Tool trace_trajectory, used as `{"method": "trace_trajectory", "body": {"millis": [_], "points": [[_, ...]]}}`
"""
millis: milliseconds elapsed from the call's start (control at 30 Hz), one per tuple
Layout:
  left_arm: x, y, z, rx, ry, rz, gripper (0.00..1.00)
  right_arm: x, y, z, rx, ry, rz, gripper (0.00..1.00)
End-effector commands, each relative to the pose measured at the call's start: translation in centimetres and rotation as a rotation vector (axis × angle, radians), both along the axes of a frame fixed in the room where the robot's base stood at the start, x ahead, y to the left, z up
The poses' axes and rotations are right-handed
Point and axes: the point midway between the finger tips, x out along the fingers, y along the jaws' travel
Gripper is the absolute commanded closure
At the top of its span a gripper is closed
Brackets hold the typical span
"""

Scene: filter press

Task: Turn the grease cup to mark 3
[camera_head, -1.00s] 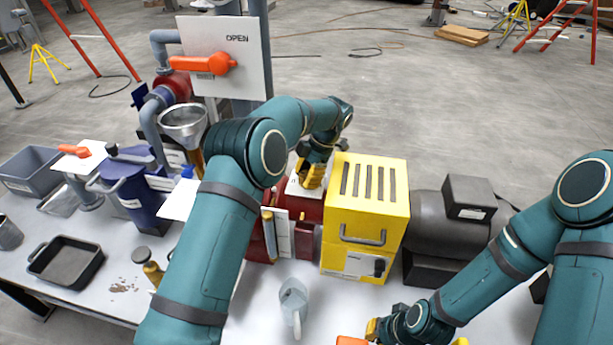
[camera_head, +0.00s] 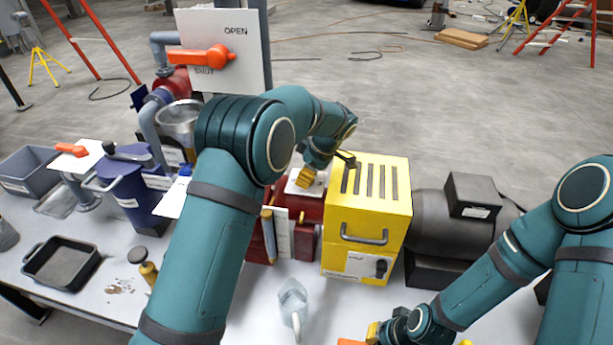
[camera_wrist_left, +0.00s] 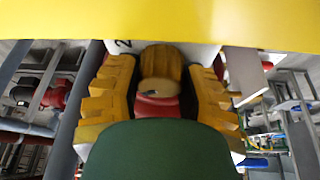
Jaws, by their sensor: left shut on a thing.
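The grease cup (camera_wrist_left: 160,70) is a brass, ribbed cap in the left wrist view, with a small dark mark on its near edge and something red below it. A white plate (camera_wrist_left: 123,47) with a "2" on it lies behind the cup. My left gripper (camera_wrist_left: 160,85) is shut on the cup, one yellow finger on each side. In the head view my left gripper (camera_head: 307,178) is low over the white plate on the red housing, left of the yellow box; the cup is hidden there. My right gripper (camera_head: 374,333) is at the bottom edge, partly cut off.
The yellow slotted box (camera_head: 368,215) stands close to the left gripper, with a dark motor (camera_head: 440,225) to its right. A clear jug (camera_head: 293,303) stands in front. A funnel (camera_head: 181,120), blue vessel (camera_head: 130,200) and black tray (camera_head: 62,262) are at left. An orange item (camera_head: 350,342) is near the right gripper.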

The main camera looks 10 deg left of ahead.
Motion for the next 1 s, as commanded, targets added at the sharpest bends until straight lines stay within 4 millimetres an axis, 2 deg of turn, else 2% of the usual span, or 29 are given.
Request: {"method": "trace_trajectory", "body": {"millis": [567,600,667,700,1000], "points": [[-0.15,0.07,-0.30,0.001,0.008,-0.031,0.95,0.04,-0.01,-0.17,0.000,-0.001,0.000,1.00],[-0.15,0.07,-0.30,0.001,0.008,-0.031,0.49,0.04,-0.01,-0.17,0.000,-0.001,0.000,1.00],[-0.14,0.07,-0.28,0.002,0.006,-0.032,0.28,0.04,-0.01,-0.17,0.000,-0.001,0.000,1.00],[-0.13,0.06,-0.25,0.001,0.006,-0.031,0.26,0.04,-0.01,-0.17,0.000,-0.001,0.000,1.00],[-0.04,-0.03,0.00,0.000,0.002,-0.032,0.26,0.03,0.00,-0.15,0.000,-0.001,0.000,1.00]]}}
